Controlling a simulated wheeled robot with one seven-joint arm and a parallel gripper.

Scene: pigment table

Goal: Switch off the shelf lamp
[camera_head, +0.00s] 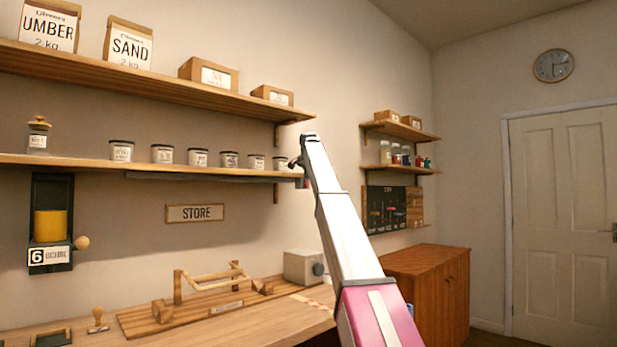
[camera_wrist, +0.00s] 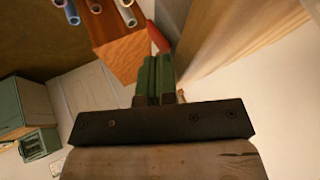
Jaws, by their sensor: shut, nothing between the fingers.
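A long dark strip (camera_head: 215,177) runs under the lower wall shelf and looks like the shelf lamp; its visible face is dark and I see no clear glow. My gripper (camera_head: 295,163) is at the right end of that shelf, mostly hidden behind my raised arm. In the wrist view my gripper's green fingers (camera_wrist: 157,75) are together with nothing between them. A small red piece (camera_wrist: 157,37) shows just beyond the fingertips; I cannot tell whether it is a switch or whether they touch. A pale wooden board (camera_wrist: 235,30) is close beside the fingers on the right.
Several labelled jars (camera_head: 198,157) line the lower shelf (camera_head: 75,161), and bags and boxes stand on the upper shelf (camera_head: 150,83). A workbench (camera_head: 270,322) with a wooden rack lies below. A brown cabinet (camera_head: 430,270) and small shelves are to the right.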

